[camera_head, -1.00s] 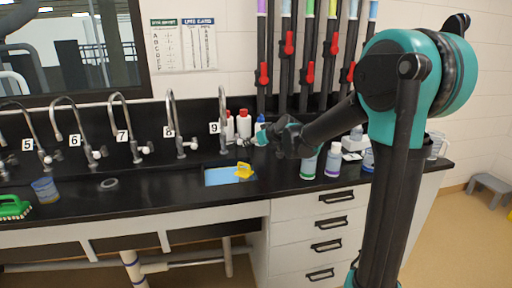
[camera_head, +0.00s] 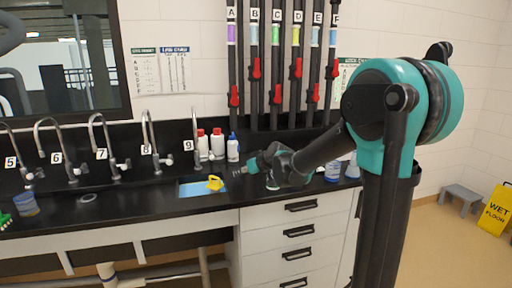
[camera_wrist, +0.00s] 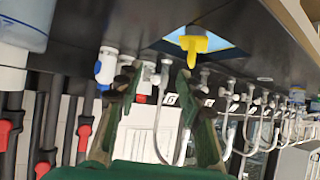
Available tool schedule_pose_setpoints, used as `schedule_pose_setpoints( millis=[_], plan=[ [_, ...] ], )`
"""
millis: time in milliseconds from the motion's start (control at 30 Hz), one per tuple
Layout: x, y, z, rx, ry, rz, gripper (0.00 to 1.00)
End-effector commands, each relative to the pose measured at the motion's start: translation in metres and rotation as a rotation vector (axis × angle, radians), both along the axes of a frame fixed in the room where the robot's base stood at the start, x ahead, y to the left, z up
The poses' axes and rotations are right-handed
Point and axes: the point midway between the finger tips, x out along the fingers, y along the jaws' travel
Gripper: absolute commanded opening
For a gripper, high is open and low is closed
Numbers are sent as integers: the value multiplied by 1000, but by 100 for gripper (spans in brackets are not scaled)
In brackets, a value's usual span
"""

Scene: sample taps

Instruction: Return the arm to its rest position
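My arm is teal and black, and it reaches left over the black counter in the head view. My gripper (camera_head: 240,171) is in front of the bottles, to the right of the sink basin. In the wrist view, my gripper (camera_wrist: 157,75) shows two dark green fingers with a clear gap between their tips. Nothing is held between them. The wrist view is upside down, with the numbered taps behind the fingers.
Several taps (camera_head: 150,140) line the counter. A yellow object (camera_head: 215,183) sits at the blue basin (camera_head: 190,189). White bottles with red caps (camera_head: 217,143) and a blue-capped bottle (camera_head: 233,148) stand behind. A grey stool (camera_head: 461,199) and yellow wet-floor sign (camera_head: 497,211) stand right.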

Motion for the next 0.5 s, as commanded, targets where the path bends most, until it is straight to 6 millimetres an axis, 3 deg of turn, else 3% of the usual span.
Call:
schedule_pose_setpoints(
  millis=[267, 500],
  plan=[
    [-42, -40, -24, -30, 91, -57, 38],
    [-107, -95, -62, -77, 224, -161, 38]
  ],
)
